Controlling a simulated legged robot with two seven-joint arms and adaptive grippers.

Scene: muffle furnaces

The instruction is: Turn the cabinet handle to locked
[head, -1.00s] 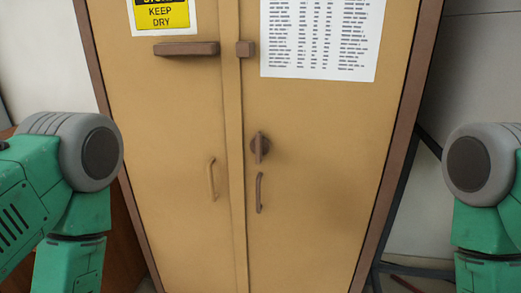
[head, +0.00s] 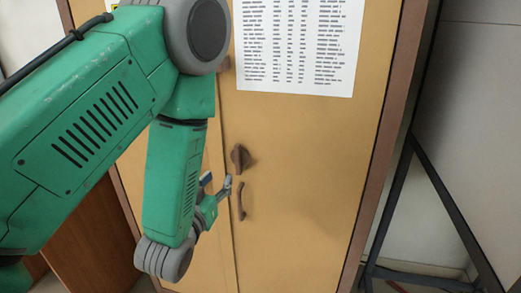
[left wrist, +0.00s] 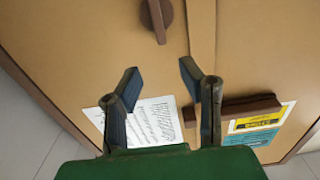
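The tan cabinet (head: 300,150) stands ahead with its doors shut. Its brown turn handle (head: 240,157) on a round base sits on the right door near the seam and looks roughly upright. It also shows at the top of the left wrist view (left wrist: 157,18). My left gripper (head: 218,182) is open and empty, just left of and a little below the turn handle in the head view, apart from it. In the left wrist view its two fingers (left wrist: 160,72) are spread, with the handle beyond them. My right gripper is not in view.
A brown pull handle (head: 239,203) sits just below the turn handle. A printed sheet (head: 298,45) is on the right door. The left wrist view shows a brown bar (left wrist: 240,110) near a yellow label (left wrist: 258,122). A dark frame (head: 440,180) stands right of the cabinet.

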